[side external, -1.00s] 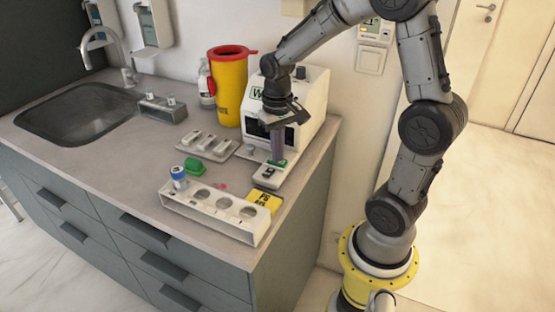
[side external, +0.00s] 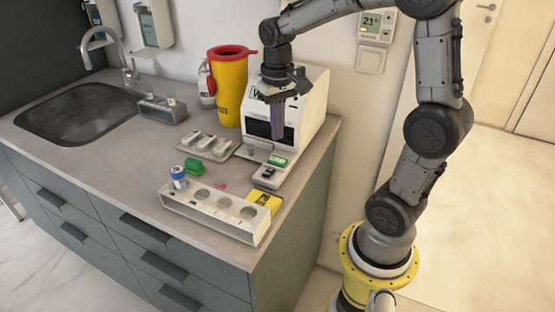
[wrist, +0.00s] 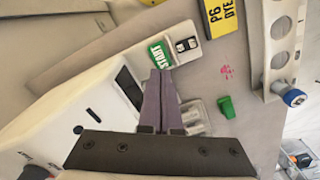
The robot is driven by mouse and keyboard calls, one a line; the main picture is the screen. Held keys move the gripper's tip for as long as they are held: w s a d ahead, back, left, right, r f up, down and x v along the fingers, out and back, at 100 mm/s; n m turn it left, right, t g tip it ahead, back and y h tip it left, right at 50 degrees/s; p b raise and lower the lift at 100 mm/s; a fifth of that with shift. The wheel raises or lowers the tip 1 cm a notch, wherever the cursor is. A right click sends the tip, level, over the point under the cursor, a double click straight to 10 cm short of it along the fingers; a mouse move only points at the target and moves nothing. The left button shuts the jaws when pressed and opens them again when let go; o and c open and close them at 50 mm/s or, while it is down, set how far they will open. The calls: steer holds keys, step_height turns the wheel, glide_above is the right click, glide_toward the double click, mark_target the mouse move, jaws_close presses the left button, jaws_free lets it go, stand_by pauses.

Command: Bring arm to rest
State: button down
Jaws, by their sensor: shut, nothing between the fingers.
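My gripper (side external: 277,134) hangs fingers-down in front of the white machine (side external: 311,105). Its two purple fingers are pressed together with nothing between them. In the wrist view the shut fingertips (wrist: 161,72) appear just below the green START button (wrist: 160,54). In the side view the START button (side external: 278,161) lies on the machine's low front ledge, below the fingertips, with a visible gap. A small dark switch (side external: 268,172) is beside it.
A white rack (side external: 215,212) with a blue-capped tube (side external: 179,177) stands at the front. A green object (side external: 194,166), a grey tray (side external: 207,145), a yellow box (side external: 264,201) and a yellow bin (side external: 230,90) are nearby. A sink (side external: 80,113) is at left. Space above the counter is open.

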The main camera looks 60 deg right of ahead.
steer(key=shift+r, duration=0.1)
steer(key=s+a+r+n+t, duration=0.3)
steer(key=s+a+r, duration=0.3)
steer(key=a+r, duration=0.1)
steer(key=s+a+f+n+t, duration=0.2)
steer(key=s+a+n, duration=0.1)
steer(key=s, duration=0.4)
steer(key=shift+f+t, duration=0.3)
steer(key=shift+f, duration=0.1)
steer(key=shift+a, duration=0.1)
